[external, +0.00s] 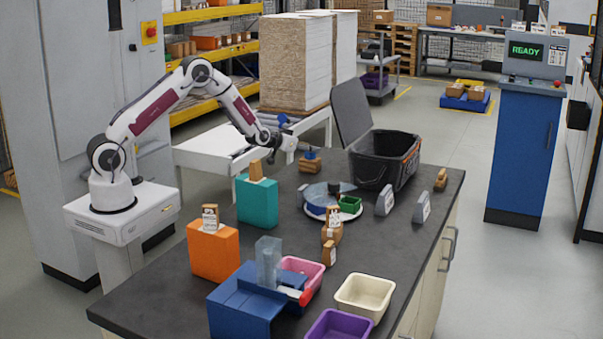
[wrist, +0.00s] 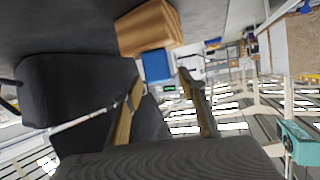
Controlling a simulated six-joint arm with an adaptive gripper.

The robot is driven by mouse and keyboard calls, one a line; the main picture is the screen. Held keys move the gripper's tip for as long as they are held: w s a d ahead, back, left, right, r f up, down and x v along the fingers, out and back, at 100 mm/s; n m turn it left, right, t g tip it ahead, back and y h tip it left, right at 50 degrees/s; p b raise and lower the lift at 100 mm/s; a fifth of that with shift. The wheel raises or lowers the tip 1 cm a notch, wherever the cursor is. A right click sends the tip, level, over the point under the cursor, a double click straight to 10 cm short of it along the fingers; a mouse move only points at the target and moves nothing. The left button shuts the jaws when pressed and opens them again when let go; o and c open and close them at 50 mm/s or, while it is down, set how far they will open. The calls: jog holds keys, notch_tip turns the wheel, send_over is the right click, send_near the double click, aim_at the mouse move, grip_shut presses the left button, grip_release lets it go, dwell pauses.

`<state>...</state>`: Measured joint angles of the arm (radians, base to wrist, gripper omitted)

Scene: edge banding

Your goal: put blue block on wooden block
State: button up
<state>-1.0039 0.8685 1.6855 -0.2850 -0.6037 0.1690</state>
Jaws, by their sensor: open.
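The blue block (external: 310,154) is small and sits on top of the wooden block (external: 310,165) on the dark table, left of the black bin. In the wrist view the picture is turned over: the wooden block (wrist: 147,28) is at the top and the blue block (wrist: 157,66) lies against it, just below in the picture. My gripper (external: 297,143) is above and to the left of the blocks in the external view. In the wrist view my gripper (wrist: 161,79) is open, fingers apart, with nothing held between them. The blue block appears beyond the fingertips.
The black bin (external: 372,168) with a raised lid (external: 351,112) stands close on the right. A teal box (external: 257,204) and an orange box (external: 213,254) stand nearer the front. A round plate (external: 316,212) with a green tray lies in front of the blocks.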

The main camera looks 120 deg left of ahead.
jog(key=v, duration=1.1)
jog(key=shift+d, duration=0.3)
jog(key=shift+s+r, duration=0.1)
jog(key=shift+s, duration=0.05)
dwell(0.6)
jog(key=w+d+r+m+t+h, duration=0.15)
jog(key=w+d+r, duration=0.25)
jog(key=d, duration=0.4)
jog(key=w+d+r+m+t+h, duration=0.1)
jog(key=w+d+r+m+h, duration=0.2)
jog(key=d, duration=0.5)
jog(key=w+d+r+m+t+h, duration=0.1)
jog(key=w+d+r, duration=0.3)
jog(key=d, duration=0.4)
jog(key=s+d+r+m+h, duration=0.2)
jog(key=d, duration=0.8)
jog(key=s+d+r+m+h, duration=0.1)
jog(key=s+d+r+h, duration=0.1)
jog(key=d, duration=0.7)
jog(key=s+d+m+g+h, duration=0.3)
jog(key=s+d+m, duration=0.2)
jog(key=s+d, duration=1)
jog(key=s, duration=0.4)
jog(key=shift+d, duration=0.25)
